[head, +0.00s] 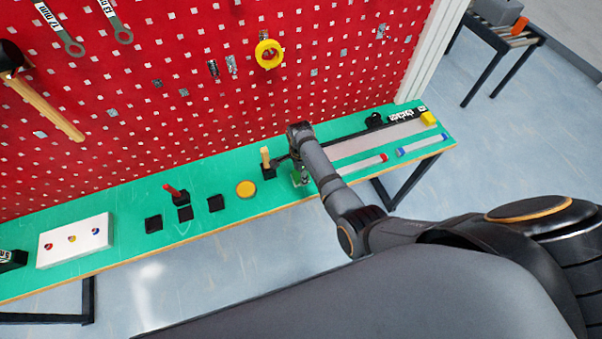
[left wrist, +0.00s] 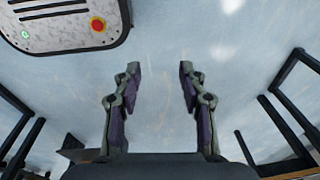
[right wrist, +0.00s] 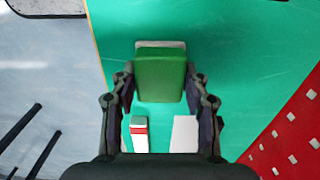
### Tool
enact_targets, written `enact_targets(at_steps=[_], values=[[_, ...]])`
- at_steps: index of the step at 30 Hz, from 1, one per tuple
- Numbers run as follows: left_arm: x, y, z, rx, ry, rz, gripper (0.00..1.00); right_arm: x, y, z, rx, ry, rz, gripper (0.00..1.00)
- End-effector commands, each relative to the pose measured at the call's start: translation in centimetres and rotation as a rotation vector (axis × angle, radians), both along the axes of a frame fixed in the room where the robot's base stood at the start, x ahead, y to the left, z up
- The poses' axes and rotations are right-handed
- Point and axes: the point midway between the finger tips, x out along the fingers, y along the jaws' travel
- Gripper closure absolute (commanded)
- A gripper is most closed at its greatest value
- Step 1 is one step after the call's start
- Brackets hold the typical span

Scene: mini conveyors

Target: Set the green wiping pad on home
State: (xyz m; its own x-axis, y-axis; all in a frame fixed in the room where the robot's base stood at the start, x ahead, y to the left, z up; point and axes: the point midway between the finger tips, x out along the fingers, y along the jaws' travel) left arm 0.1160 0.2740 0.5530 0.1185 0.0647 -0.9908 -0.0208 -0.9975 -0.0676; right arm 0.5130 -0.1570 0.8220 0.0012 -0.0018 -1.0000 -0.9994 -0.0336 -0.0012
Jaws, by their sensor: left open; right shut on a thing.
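The green wiping pad (right wrist: 160,78) is between the fingers of my right gripper (right wrist: 160,90), which is shut on it. A pale edge shows at the pad's far side in the right wrist view. In the head view my right gripper (head: 300,178) is low over the green bench top, beside a wooden-handled tool, and mostly hides the pad. I cannot tell whether the pad touches the bench. No spot is readable as home. My left gripper (left wrist: 160,100) is open and empty above the floor.
The green bench (head: 130,195) holds a yellow disc (head: 246,189), several black squares (head: 153,224), a red-handled piece (head: 174,191), a wooden-handled tool (head: 266,160) and a white button box (head: 75,241). A mini conveyor (head: 362,143) lies to the right. A red pegboard (head: 180,100) rises behind.

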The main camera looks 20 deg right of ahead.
Motion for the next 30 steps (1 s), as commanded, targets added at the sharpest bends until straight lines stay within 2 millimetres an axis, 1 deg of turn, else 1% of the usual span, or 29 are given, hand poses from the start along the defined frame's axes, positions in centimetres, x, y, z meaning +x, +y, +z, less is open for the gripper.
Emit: enact_targets(at_steps=[1, 3, 6, 14, 17, 20, 27, 30], values=[[-0.7, 0.2, -0.2, 0.003, 0.010, -0.001, 0.58, 0.0, 0.0, -0.1, 0.000, -0.001, 0.000, 0.52], [-1.4, 0.5, -0.1, 0.006, 0.021, -0.001, 0.58, 0.0, 0.0, -0.1, 0.000, -0.001, 0.000, 0.43], [-1.7, 0.6, -0.2, 0.008, 0.026, -0.001, 0.58, 0.0, 0.0, -0.1, 0.000, 0.000, 0.000, 0.31], [-1.4, 0.6, -0.1, 0.008, 0.022, -0.002, 0.58, 0.0, 0.0, 0.0, 0.000, 0.000, 0.000, 0.31], [-1.2, 0.6, 0.2, 0.008, 0.019, -0.002, 0.58, 0.0, 0.0, 0.6, 0.000, -0.001, 0.000, 0.31], [-1.0, 0.6, 0.2, 0.008, 0.016, -0.002, 0.58, 0.1, 0.0, 2.2, 0.000, -0.005, 0.000, 0.31], [-0.8, 0.6, -0.1, 0.008, 0.013, -0.002, 0.58, 0.2, 0.1, 8.0, 0.001, -0.006, 0.000, 0.31], [-0.8, 0.6, -0.3, 0.008, 0.013, -0.001, 0.58, 0.1, 0.0, 10.0, 0.000, -0.004, 0.000, 0.31]])
